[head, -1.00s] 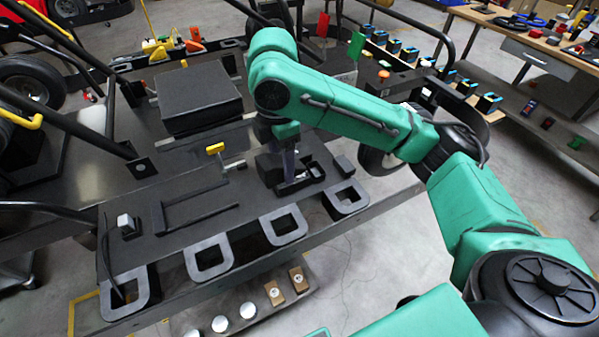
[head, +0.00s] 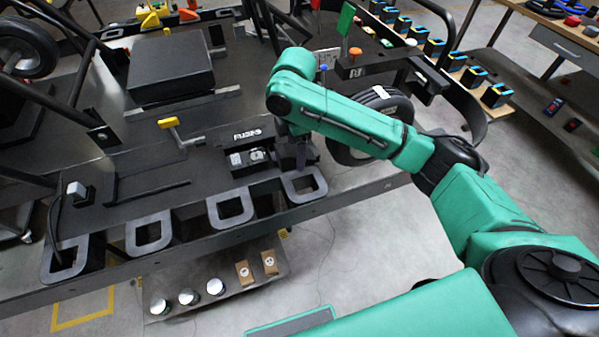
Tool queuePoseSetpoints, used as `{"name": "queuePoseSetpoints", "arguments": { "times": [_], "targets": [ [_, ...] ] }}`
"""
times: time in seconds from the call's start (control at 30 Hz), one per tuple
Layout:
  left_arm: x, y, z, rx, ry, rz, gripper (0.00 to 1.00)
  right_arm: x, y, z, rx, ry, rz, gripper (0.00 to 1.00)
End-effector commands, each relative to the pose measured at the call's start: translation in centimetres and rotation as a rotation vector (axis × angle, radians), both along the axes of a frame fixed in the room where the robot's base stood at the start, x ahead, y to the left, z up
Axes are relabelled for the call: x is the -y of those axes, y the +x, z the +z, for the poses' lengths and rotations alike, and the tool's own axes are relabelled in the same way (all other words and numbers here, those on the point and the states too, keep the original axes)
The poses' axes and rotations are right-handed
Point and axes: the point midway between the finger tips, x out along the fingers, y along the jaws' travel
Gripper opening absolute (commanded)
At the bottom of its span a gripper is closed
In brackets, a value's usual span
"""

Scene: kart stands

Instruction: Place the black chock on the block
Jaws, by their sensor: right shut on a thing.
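My right gripper (head: 293,158) points down at the front of the dark deck, just behind the rightmost square loop. It is shut on a small dark thing that I take for the black chock, mostly hidden by the fingers and blending with the deck. A black block-like piece (head: 247,152) with white lettering and a small metallic part lies just left of the gripper. A larger flat black block (head: 171,68) stands further back on the left. I cannot tell for certain which is the task's block. My left gripper is out of view.
Grey square loops (head: 148,234) line the deck's front edge. A yellow-handled lever (head: 168,123) stands left of the lettered piece. A tyre (head: 372,125) lies behind my right arm. Below are round tins (head: 215,287) and small brown boxes (head: 269,262).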

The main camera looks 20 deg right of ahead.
Motion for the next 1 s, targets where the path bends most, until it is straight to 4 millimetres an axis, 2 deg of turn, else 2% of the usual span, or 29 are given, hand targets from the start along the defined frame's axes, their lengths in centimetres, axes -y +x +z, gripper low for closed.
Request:
{"name": "queuePoseSetpoints", "arguments": {
  "times": [0.1,0.23,0.4,0.73,0.77,0.8,0.83,1.0],
  "targets": [
    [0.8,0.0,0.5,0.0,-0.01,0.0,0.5,0.1,0.0,-2.7,-0.001,-0.001,-0.001,0.0],
    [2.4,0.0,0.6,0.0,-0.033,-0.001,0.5,0.1,0.0,-4.7,-0.001,0.0,-0.001,0.0],
    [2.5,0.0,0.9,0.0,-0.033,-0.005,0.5,0.1,0.0,-7.8,0.0,-0.001,-0.001,0.0],
    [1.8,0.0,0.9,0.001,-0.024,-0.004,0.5,0.1,0.0,-8.4,0.002,0.0,-0.001,0.0],
    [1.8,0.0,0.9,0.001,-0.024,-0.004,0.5,0.1,0.0,-8.4,0.001,0.0,-0.001,0.63],
    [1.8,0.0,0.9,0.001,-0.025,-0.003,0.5,0.1,0.0,-8.4,0.001,0.0,0.0,0.79],
    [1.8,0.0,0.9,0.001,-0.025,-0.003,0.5,0.1,0.0,-8.4,0.001,0.0,0.0,0.9],
    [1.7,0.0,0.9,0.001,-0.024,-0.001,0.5,0.1,0.0,-8.4,0.001,0.0,-0.001,0.9]
  ]
}}
